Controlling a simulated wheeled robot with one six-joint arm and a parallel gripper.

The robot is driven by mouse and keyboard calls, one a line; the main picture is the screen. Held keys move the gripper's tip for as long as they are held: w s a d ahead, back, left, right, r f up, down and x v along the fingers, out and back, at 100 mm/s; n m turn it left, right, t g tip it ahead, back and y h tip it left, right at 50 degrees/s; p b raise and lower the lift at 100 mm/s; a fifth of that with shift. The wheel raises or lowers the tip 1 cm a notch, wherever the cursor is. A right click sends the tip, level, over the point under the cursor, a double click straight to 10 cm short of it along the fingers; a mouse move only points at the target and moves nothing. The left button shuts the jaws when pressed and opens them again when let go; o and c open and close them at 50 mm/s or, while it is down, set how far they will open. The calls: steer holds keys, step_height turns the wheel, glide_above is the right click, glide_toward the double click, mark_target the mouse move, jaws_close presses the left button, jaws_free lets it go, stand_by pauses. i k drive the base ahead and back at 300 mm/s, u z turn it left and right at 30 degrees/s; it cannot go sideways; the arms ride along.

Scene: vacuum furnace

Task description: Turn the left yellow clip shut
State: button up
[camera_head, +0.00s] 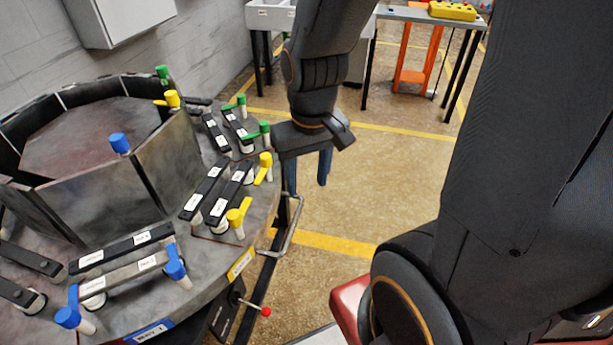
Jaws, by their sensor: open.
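Two yellow clips stand at the right side of the round metal furnace table. The lower-left yellow clip (237,214) has a white post and a short yellow arm pointing up and right. The upper-right yellow clip (263,167) has its arm pointing down. Dark labelled bars (232,193) lie beside them. I cannot tell whether either clip is fully shut. My gripper (307,184) is open and empty, fingers pointing down, just right of the upper-right yellow clip and beyond the table's edge. It is up and right of the lower-left clip, apart from it.
Blue clips (176,268) stand at the front, green clips (265,133) at the back right. A yellow label (241,262) is on the table rim. A bent metal rail (292,228) and a red-knobbed lever (265,311) stick out beside it. Open floor lies right of my gripper.

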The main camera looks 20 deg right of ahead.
mark_target(235, 217)
steer(key=u, duration=0.25)
steer(key=k, duration=0.95)
steer(key=u, duration=0.3)
